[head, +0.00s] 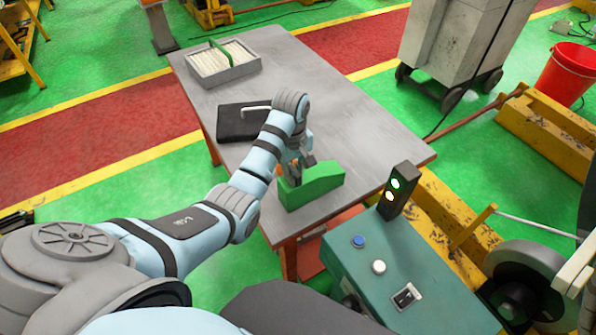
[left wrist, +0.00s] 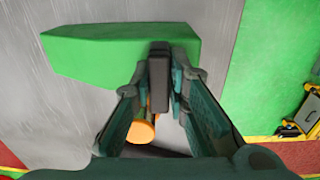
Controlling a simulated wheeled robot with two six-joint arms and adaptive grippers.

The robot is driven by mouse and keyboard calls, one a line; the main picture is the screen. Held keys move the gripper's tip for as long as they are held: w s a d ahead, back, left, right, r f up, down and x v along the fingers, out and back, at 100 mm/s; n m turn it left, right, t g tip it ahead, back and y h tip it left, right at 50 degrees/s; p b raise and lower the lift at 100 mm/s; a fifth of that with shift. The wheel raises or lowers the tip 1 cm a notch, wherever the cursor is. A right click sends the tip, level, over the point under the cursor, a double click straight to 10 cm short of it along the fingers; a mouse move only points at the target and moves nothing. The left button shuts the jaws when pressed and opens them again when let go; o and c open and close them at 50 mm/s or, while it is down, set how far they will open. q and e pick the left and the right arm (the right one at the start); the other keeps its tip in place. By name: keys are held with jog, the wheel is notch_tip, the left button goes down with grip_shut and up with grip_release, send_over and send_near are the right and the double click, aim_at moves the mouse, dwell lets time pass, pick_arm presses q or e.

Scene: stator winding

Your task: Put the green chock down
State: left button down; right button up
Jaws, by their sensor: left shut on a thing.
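The green chock (head: 314,187) is at the near end of the grey table (head: 372,135) in the head view. It fills the upper middle of the left wrist view (left wrist: 100,55). My left gripper (head: 297,171) is at the chock's left side, and its fingers (left wrist: 159,80) are shut on a dark upright part at the chock. The chock looks level and at or just above the tabletop; I cannot tell whether it touches. My right gripper is not in view.
A grey box (head: 222,68) with a green divider stands at the table's far end. A black flat case (head: 238,122) lies behind my left wrist. A teal control box (head: 395,265) with a lit signal lamp (head: 396,190) stands close to the near right corner. The table's right side is clear.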

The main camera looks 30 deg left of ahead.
pick_arm(q)
jog(key=shift+f, duration=0.1)
jog(key=c, duration=1.6)
grip_release()
jog(key=shift+d, duration=0.1)
jog(key=shift+o, duration=0.2)
